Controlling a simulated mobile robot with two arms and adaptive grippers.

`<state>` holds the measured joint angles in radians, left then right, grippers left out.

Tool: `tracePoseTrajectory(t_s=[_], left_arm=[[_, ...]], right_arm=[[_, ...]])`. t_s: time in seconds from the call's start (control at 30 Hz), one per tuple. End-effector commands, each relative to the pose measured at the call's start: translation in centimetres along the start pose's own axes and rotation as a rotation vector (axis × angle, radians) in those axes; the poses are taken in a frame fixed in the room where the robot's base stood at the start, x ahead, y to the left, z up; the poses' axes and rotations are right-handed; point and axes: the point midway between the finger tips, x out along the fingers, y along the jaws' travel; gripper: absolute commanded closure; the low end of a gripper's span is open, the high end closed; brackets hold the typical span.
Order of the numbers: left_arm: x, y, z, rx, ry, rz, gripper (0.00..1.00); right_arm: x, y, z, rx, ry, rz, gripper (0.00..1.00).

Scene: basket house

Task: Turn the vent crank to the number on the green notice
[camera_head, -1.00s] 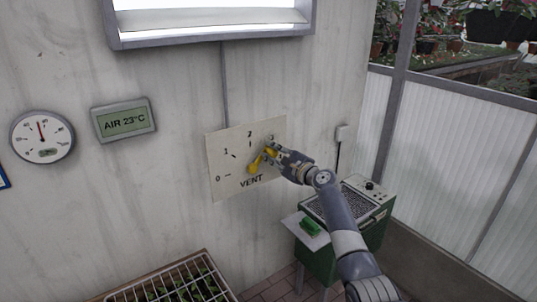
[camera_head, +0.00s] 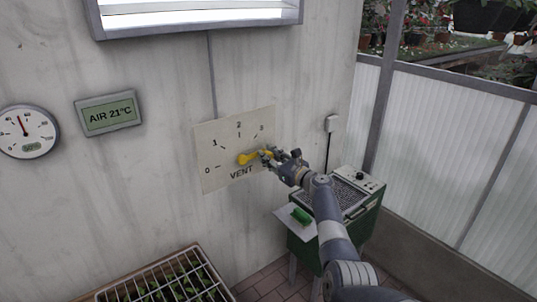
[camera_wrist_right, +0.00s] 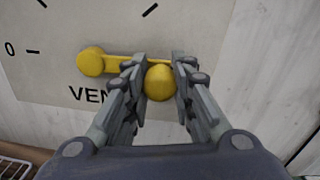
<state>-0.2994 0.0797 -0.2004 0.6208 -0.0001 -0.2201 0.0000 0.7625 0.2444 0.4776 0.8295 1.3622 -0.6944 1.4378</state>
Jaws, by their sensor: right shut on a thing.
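The yellow vent crank (camera_head: 246,159) is mounted on the pale VENT plate (camera_head: 210,142) on the wall. The plate shows 0, 1, 2 and 3 in an arc; its far right part is hidden behind my gripper. My right gripper (camera_head: 268,154) is shut on the crank's round knob (camera_wrist_right: 159,82), with a finger on each side. The crank points right, past the 3, roughly opposite the 0 mark. In the right wrist view, the crank's hub (camera_wrist_right: 91,62) lies left of the fingers. No green notice shows, and my left gripper is out of view.
A grey display (camera_head: 109,114) reads AIR 21°C beside a round gauge (camera_head: 27,132). A green heater-like unit (camera_head: 362,217) stands right, below my arm, with a green object (camera_head: 301,215) on its side shelf. A wire-covered seedling tray (camera_head: 205,262) is below.

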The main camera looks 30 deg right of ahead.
Motion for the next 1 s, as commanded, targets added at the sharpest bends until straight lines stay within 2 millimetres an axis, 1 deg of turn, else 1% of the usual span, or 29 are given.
tracePoseTrajectory(t_s=[0.23, 0.63, 0.67, 0.7, 0.73, 0.77, 1.0], left_arm=[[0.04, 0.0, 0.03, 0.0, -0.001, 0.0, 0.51], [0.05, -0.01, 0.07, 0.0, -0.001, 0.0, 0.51], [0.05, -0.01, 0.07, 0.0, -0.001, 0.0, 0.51], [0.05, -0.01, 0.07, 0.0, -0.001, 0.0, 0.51], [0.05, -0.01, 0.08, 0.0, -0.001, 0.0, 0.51], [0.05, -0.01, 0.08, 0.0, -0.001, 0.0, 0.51], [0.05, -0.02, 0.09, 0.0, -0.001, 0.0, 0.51]], right_arm=[[-0.01, 0.02, -0.37, 0.048, -0.002, -0.002, 1.0], [-0.02, 0.15, -0.59, 0.054, 0.0, 0.0, 1.0], [-0.02, 0.17, -0.6, 0.054, 0.0, 0.001, 0.75], [-0.02, 0.17, -0.61, 0.054, 0.001, 0.001, 0.66], [-0.02, 0.18, -0.61, 0.054, 0.001, 0.001, 0.59], [-0.01, 0.18, -0.6, 0.053, 0.0, 0.001, 0.55], [0.0, 0.17, -0.51, 0.051, 0.0, 0.001, 0.55]])
